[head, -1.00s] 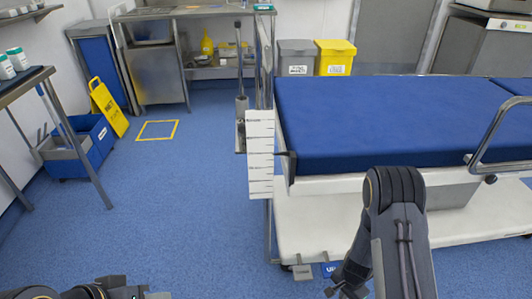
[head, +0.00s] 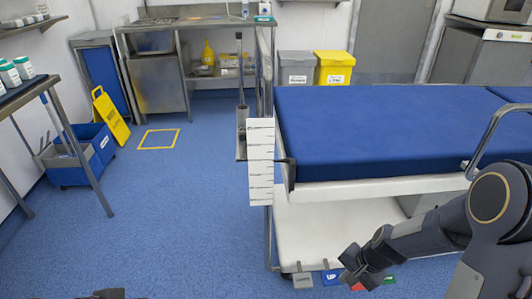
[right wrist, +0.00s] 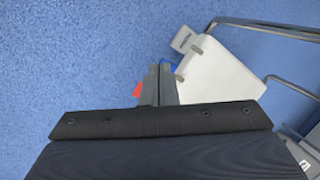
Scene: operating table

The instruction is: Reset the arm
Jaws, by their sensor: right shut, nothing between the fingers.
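My right gripper (head: 352,272) is at the lower right of the head view, in front of the operating table's white base. Its fingers are shut with nothing between them. In the right wrist view the shut fingers (right wrist: 160,84) point away over the blue floor, beside a white panel (right wrist: 222,70). My left arm shows only as a dark sliver (head: 108,294) at the bottom edge of the head view; its gripper fingers are out of sight.
The operating table (head: 390,135) with a blue mattress fills the right side. Its pedals (head: 303,280) lie near my right gripper. A blue mop bucket (head: 75,165), a yellow wet-floor sign (head: 110,115) and a shelf (head: 20,95) stand at left. Floor between is clear.

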